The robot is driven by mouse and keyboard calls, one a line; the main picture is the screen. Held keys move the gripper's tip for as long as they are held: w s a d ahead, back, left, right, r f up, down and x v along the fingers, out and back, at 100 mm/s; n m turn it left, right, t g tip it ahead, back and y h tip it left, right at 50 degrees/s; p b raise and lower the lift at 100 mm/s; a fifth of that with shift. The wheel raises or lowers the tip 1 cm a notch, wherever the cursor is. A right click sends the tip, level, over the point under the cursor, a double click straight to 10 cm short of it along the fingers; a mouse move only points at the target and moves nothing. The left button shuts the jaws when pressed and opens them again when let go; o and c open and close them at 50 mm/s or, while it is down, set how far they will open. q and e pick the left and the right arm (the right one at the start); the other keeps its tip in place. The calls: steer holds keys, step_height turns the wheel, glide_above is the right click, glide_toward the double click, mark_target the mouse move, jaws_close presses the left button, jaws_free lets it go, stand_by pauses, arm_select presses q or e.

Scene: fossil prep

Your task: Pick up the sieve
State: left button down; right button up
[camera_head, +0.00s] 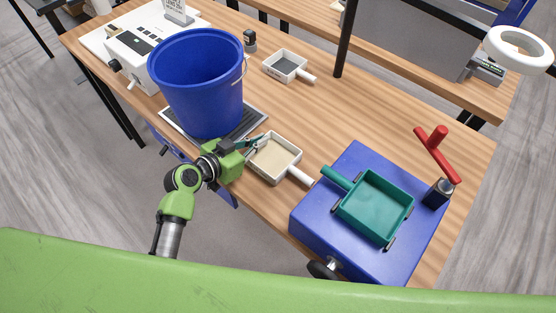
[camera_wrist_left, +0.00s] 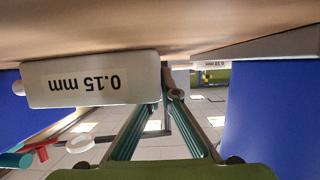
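A white sieve with a beige mesh (camera_head: 273,158) lies on the table, its white handle pointing right toward the blue box. In the left wrist view its side wall (camera_wrist_left: 90,80) shows upside down, marked "0.15 mm". Another white sieve with a grey mesh (camera_head: 286,66) lies farther back. A teal sieve (camera_head: 375,206) sits on the blue box. My right gripper is not in view.
A large blue bucket (camera_head: 198,85) stands on a tray (camera_head: 257,118) just left of my gripper. The blue box (camera_head: 315,213) with a red-handled part (camera_head: 438,150) stands at the right. A white ring (camera_head: 515,48) hangs at the upper right. The table's middle is clear.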

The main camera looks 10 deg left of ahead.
arm_select(q)
step_height(320, 180, up, 10)
steer(key=shift+r+b, duration=0.1)
steer(key=shift+b, duration=0.25)
stand_by(0.4)
